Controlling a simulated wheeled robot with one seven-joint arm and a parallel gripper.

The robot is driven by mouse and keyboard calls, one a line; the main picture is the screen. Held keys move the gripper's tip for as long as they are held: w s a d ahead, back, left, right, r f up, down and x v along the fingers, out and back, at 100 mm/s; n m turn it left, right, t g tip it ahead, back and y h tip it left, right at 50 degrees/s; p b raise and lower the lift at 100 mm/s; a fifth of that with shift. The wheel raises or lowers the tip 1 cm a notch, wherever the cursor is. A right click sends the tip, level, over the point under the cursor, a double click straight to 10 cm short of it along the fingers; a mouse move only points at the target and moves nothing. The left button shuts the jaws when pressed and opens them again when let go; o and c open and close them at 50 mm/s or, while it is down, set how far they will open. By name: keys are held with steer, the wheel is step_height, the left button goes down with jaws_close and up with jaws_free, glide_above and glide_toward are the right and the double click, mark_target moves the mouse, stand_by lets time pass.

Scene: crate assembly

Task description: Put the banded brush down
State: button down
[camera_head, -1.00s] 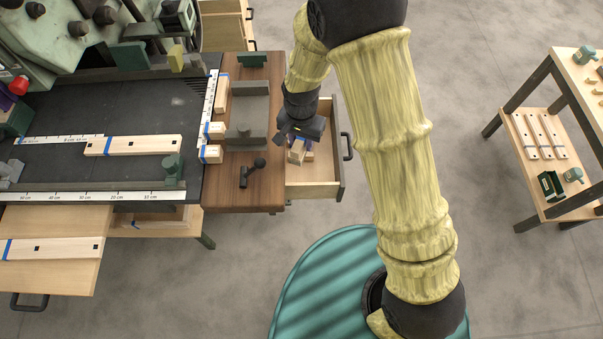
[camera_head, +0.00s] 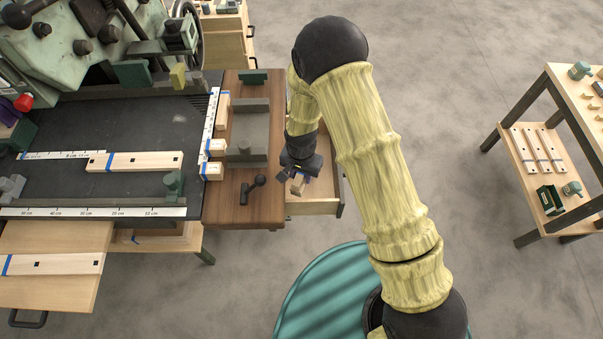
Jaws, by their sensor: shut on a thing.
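The banded brush (camera_head: 298,184) shows as a small pale wooden piece with a dark bluish patch, just below my gripper (camera_head: 299,173). My gripper is shut on it. The fingers are small, and my wrist partly hides them and the brush. They hang over the open drawer (camera_head: 313,208), at the right side of the brown wooden bench top (camera_head: 262,205). I cannot tell whether the brush touches the drawer floor. My arm hides part of the drawer's inside.
A grey metal block (camera_head: 247,140) and a black-knobbed lever (camera_head: 252,188) sit on the bench top left of my gripper. Several wooden blocks (camera_head: 212,171) line the ruler edge. A shelf table (camera_head: 552,140) stands far right, with open floor between.

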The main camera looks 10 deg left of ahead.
steer(key=shift+f+b, duration=0.45)
steer(key=shift+f, duration=0.3)
steer(key=c, duration=1)
jaws_free()
steer(key=shift+r, duration=0.1)
steer(key=shift+r+p, duration=0.6)
steer(key=shift+r, duration=0.1)
step_height(320, 180, up, 12)
steer(key=shift+f+b, duration=0.2)
steer(key=shift+b, duration=0.6)
